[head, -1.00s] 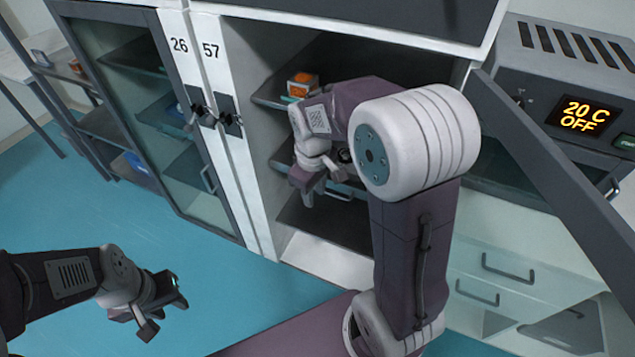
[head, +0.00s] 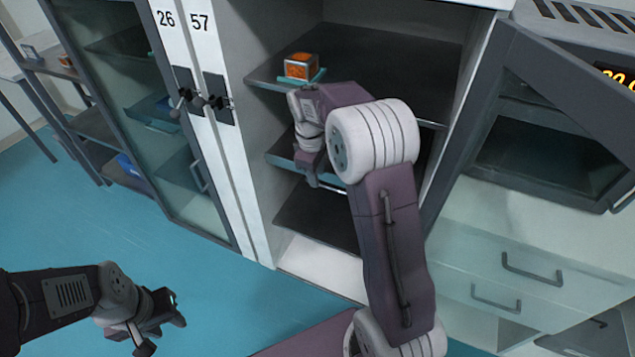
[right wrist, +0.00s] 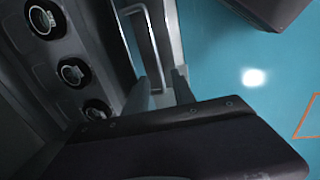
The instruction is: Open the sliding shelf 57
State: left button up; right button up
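Cabinet 57 (head: 228,130) stands open. Its sliding shelf (head: 281,157) is the middle one, with a pale blue-grey front and a metal bar handle (head: 338,190), partly hidden by my right arm. The shelf looks pushed in. My right gripper (head: 314,182) is at the shelf front, near the left part of the handle. In the right wrist view the handle (right wrist: 146,42) runs down toward my right gripper's spread fingers (right wrist: 160,92). I cannot tell whether the bar lies fully between them. My left gripper (head: 166,330) is open and empty over the floor, away from the cabinet.
An orange cube-shaped item (head: 300,66) sits on the upper shelf (head: 375,70). The open glass door (head: 455,130) stands to the right, beside my right arm. The closed cabinet 26 (head: 160,120) is at left. The floor (head: 80,230) before it is clear.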

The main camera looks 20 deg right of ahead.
jog(key=shift+w+d+f, duration=0.1)
jog(key=shift+d+f, duration=0.1)
jog(key=shift+f, duration=1)
grip_shut()
dwell(0.5)
